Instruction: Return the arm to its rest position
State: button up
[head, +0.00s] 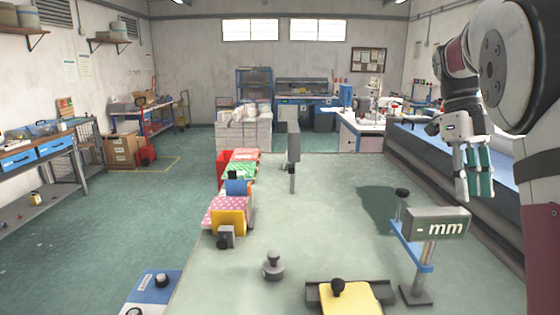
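My arm comes in from the right edge and is bent, with its upper links large in the upper right. My gripper (474,196) hangs at the end of it, fingers pointing down, above the right side of the green table (330,190). The fingers are white with teal surfaces and sit close together. From this angle I cannot tell how far apart they are, and I make out no separate object between them. The gripper is clear of the tabletop things, and its fingertips are above and right of the gauge.
A gauge with a "- mm" display (437,226) stands at the table's right. A yellow block (350,300) sits in a dark holder at the front. A grey knobbed weight (273,266) stands left of it. Patterned fabric stacks (228,208) line the left edge. The table's middle is free.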

jog(key=s+a+f+n+t+b, duration=0.4)
jog(key=s+a+f+n, duration=0.3)
jog(key=n, duration=0.9)
jog(key=s+a+f+n+t+y+b, duration=0.1)
jog(key=s+a+f+n+t+b, duration=0.3)
jog(key=n, duration=1.2)
jog(key=s+a+f+b, duration=0.1)
jog(key=s+a+f, duration=0.3)
jog(key=a+f, duration=0.2)
jog(key=shift+t+b, duration=0.3)
jog(key=shift+b, duration=0.1)
